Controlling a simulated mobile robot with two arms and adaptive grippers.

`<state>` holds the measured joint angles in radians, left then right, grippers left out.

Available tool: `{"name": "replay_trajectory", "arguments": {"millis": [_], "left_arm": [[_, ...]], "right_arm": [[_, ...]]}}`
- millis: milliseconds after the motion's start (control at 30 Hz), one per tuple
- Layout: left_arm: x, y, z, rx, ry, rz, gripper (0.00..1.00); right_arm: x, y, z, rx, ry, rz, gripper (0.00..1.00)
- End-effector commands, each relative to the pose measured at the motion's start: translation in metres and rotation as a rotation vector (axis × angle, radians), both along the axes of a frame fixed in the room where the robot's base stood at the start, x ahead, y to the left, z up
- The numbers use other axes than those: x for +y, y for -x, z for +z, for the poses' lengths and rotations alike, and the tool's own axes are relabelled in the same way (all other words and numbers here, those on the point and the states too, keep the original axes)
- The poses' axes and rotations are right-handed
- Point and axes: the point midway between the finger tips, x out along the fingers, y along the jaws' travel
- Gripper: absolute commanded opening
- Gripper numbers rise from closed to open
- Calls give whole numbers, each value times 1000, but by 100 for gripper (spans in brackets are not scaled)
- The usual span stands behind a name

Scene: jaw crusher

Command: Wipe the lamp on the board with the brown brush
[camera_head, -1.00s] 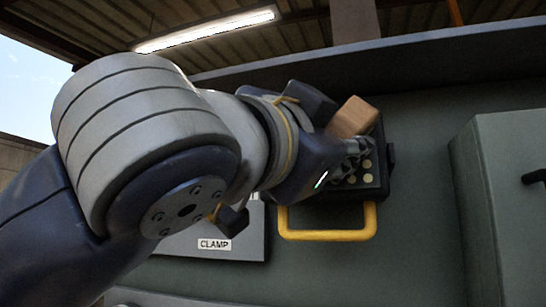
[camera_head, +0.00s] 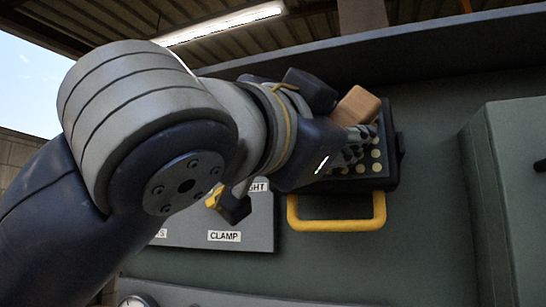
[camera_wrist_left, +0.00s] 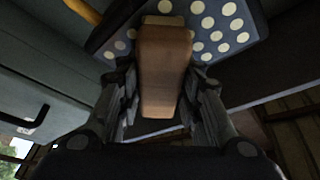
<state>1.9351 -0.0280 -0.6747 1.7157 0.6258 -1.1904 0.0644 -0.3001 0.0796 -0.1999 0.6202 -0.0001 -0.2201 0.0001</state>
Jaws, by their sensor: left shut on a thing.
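My left gripper (camera_head: 358,140) reaches in from the left to the dark lamp. It is shut on the brown brush (camera_head: 358,106), whose wooden block sticks out above the fingers. In the left wrist view the brush (camera_wrist_left: 163,70) sits between the two fingers (camera_wrist_left: 160,100), its far end over the lamp face. The lamp (camera_head: 391,150) is a dark panel with rows of pale round dots, fixed to the grey-green board (camera_head: 425,230). Its dots also show in the left wrist view (camera_wrist_left: 215,25). The arm and gripper hide the lamp's left part. Whether the brush touches the lamp is unclear. My right gripper is not in view.
A yellow handle (camera_head: 335,224) hangs below the lamp. A grey plate (camera_head: 245,225) with a CLAMP label is at the lower left of it. A grey-green box (camera_head: 515,190) with a dark handle juts out at the right. A gauge (camera_head: 138,301) shows at the bottom.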

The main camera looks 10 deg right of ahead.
Motion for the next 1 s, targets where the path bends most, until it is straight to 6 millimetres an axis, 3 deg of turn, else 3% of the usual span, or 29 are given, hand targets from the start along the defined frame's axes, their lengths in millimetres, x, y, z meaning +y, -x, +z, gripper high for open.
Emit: {"name": "replay_trajectory", "arguments": {"millis": [600,1000], "left_arm": [[33,-23,0,2,1,2,14],[36,-18,0,-2,1,0,14]], "right_arm": [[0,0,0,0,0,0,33],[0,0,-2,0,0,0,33]]}}
